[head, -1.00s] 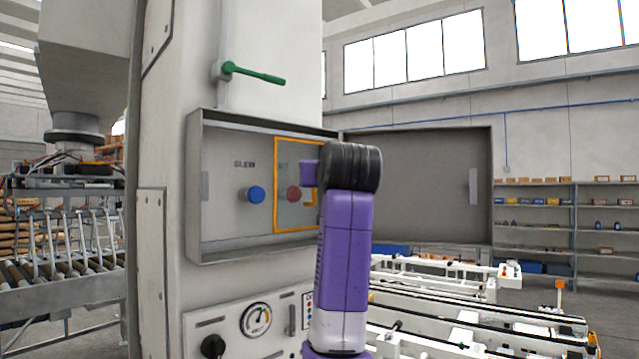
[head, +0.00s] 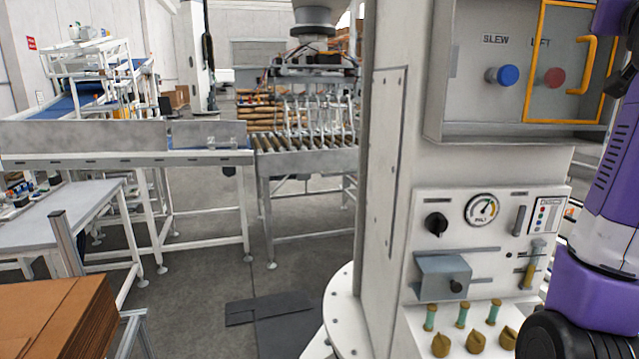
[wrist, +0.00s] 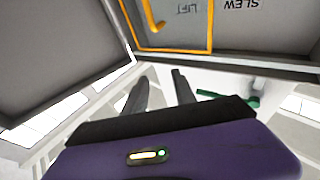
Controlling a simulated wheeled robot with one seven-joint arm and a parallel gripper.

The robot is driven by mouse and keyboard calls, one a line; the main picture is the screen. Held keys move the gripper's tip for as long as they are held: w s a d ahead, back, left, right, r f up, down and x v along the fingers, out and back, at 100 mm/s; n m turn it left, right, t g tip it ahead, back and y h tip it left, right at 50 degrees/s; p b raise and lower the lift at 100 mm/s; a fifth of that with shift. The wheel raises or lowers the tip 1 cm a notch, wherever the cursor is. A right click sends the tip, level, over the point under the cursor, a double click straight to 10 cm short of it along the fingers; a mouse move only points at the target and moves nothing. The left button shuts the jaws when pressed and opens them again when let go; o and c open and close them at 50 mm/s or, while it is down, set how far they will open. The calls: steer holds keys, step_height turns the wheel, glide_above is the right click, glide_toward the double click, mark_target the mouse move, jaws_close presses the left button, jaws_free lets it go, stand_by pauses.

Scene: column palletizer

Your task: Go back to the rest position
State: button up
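My gripper (wrist: 160,90) shows in the wrist view, with its two dark fingers apart and nothing between them. It is outside the head view, where only my purple arm shows at the right edge. The open control box (head: 460,100) on the white column holds a blue SLEW knob (head: 507,75) and a red LIFT knob (head: 554,78). A yellow-framed clear cover with a yellow handle (head: 588,65) stands over the red knob. In the wrist view, the yellow frame (wrist: 211,25) is at the top, and the box's grey door (wrist: 60,50) is at the left.
A lower panel holds a gauge (head: 481,210), a black knob (head: 436,223) and several valves. A roller conveyor (head: 305,150) stands left of the column. Stacked cardboard (head: 60,315) is at the lower left. Dark flat pieces (head: 270,312) lie on the otherwise open floor.

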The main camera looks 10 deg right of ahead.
steer(key=w+a+f+n+t+y, duration=0.1)
steer(key=a+f+n+t+y, duration=0.3)
steer(key=f, duration=0.7)
steer(key=w+a+f+t+h, duration=0.1)
steer(key=w+a+f, duration=0.1)
steer(key=a+f, duration=0.7)
steer(key=s+a+f+n+t+y, duration=0.1)
steer(key=s+a+f+y, duration=0.2)
steer(key=f, duration=0.6)
steer(key=s+a+f+n+t+y, duration=0.1)
steer(key=s+a+f+n, duration=0.2)
steer(key=f, duration=0.6)
steer(key=s+a+f+g+y, duration=0.2)
steer(key=s+a+f, duration=0.4)
steer(key=s+f, duration=0.3)
steer(key=s+a+f+g+y+b, duration=0.1)
steer(key=s+a+f+g+y, duration=0.2)
steer(key=s+f, duration=0.6)
steer(key=s+a+f+n+g+y+b, duration=0.1)
steer(key=s+a+f, duration=0.7)
steer(key=s, duration=0.9)
steer(key=shift+a+f+g+y, duration=0.3)
steer(key=shift+f+g+y, duration=0.15)
steer(key=shift+g+y, duration=0.4)
